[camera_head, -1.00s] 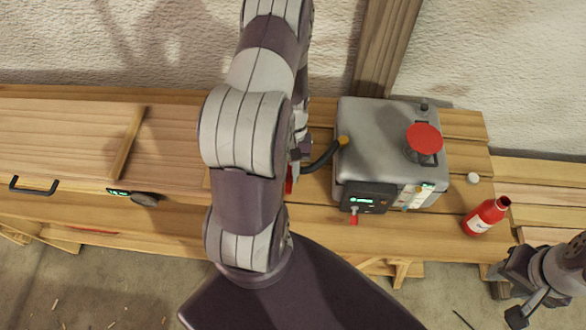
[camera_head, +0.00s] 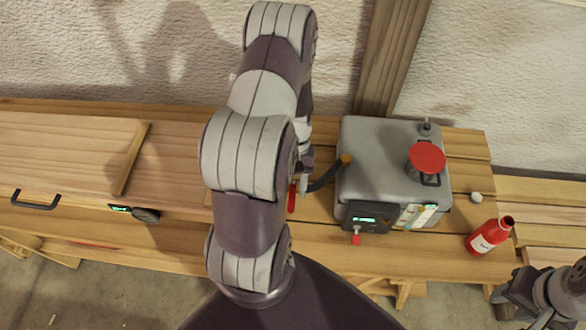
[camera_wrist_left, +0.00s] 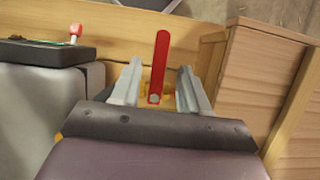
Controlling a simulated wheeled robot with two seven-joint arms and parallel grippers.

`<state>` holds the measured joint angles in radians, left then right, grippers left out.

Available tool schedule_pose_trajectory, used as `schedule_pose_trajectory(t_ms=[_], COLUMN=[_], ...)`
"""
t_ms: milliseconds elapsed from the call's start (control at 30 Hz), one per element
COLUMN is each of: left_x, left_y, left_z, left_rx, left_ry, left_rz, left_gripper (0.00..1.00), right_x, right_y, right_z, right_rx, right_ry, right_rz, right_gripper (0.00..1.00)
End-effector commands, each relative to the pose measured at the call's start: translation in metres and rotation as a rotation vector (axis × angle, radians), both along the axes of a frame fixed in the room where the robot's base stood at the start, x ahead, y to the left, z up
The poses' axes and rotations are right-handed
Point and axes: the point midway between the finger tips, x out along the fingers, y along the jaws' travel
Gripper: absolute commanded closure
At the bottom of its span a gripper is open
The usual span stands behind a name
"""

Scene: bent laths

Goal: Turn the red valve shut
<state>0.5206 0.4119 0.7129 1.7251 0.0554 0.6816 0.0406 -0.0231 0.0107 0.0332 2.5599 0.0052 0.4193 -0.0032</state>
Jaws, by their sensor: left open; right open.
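The red valve lever (camera_wrist_left: 160,62) stands between the two fingers of my left gripper (camera_wrist_left: 160,72) in the left wrist view, with a gap on each side. The gripper is open and straddles the lever. A bit of yellow shows near the lever's base, mostly hidden by the gripper. In the head view the red lever (camera_head: 291,197) shows as a thin strip beside my left arm. My left gripper (camera_head: 303,184) is mostly hidden there by the arm. My right gripper (camera_head: 510,298) is at the lower right edge, partly cut off, away from the valve.
A grey machine (camera_head: 380,150) with a red round knob (camera_head: 427,157) and a dark hose (camera_head: 325,177) stands right of the lever.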

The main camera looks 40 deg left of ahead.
Motion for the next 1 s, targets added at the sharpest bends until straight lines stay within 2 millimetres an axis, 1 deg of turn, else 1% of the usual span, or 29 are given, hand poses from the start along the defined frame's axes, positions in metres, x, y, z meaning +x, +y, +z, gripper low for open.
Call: schedule_pose_trajectory(t_ms=[67,233,300,367,400,533,1000], left_x=[0.006,0.021,0.026,0.029,0.031,0.035,0.036], left_y=[0.005,0.015,0.019,0.021,0.023,0.025,0.026], left_z=[0.012,0.055,0.080,0.092,0.102,0.108,0.106], left_rx=[0.004,0.005,0.003,0.002,0.001,0.001,0.002], left_ry=[-0.008,-0.008,-0.005,-0.003,-0.002,-0.003,-0.003], left_rz=[0.000,-0.001,-0.001,-0.001,-0.001,-0.001,-0.001], left_gripper=[0.55,0.55,0.55,0.55,0.55,0.55,0.55], right_x=[0.000,0.000,0.000,0.000,0.000,0.000,0.000], right_y=[0.000,0.000,0.000,0.000,0.000,0.000,0.000], right_z=[-0.009,-0.022,-0.008,-0.002,0.009,0.017,0.014], right_rx=[0.000,0.000,0.000,0.000,0.000,0.000,0.000], right_ry=[0.000,0.000,0.001,0.000,0.000,0.000,0.000], right_rz=[0.000,0.000,0.000,0.000,0.000,0.000,0.000], right_gripper=[0.57,0.57,0.57,0.57,0.57,0.57,0.57])
